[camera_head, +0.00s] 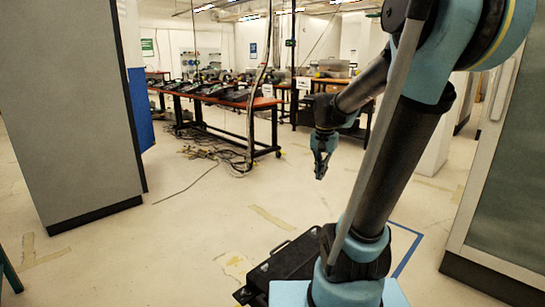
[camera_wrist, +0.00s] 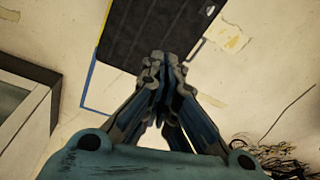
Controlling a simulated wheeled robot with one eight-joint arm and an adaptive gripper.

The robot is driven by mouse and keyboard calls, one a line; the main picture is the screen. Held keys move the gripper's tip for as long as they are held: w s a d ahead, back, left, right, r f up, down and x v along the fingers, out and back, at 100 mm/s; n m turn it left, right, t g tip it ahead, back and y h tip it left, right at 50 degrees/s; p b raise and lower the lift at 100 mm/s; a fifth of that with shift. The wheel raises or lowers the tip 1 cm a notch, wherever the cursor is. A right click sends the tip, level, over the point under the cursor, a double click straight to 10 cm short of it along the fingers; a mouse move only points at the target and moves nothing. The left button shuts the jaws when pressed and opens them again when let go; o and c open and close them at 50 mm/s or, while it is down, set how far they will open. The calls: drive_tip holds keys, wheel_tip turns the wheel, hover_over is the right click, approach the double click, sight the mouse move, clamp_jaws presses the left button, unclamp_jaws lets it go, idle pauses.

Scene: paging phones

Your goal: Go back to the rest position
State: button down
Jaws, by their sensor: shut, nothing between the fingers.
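My gripper (camera_head: 321,169) hangs from my arm in the head view, pointing down over open floor, well apart from the tables. In the wrist view my gripper (camera_wrist: 160,62) is shut, its fingertips together with nothing between them. Beneath it the wrist view shows pale floor and a dark flat part of my base at the top. No phone is within the fingers.
A long table with an orange top (camera_head: 228,101) carries several dark phones at the back. Loose cables (camera_head: 213,150) lie on the floor below. A grey cabinet (camera_head: 75,100) stands left and another (camera_head: 500,200) right. The floor between (camera_head: 200,240) is clear.

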drive_tip(key=s+f+n, duration=0.3)
drive_tip(key=s+f, duration=0.1)
drive_tip(key=s, duration=0.5)
drive_tip(key=s+d+f+n, duration=0.1)
drive_tip(key=s+f+n, duration=0.2)
drive_tip(key=s, duration=0.6)
wheel_tip(320, 180, down, 2)
drive_tip(key=shift+s+d+f+t, duration=0.25)
drive_tip(key=shift+t, duration=0.15)
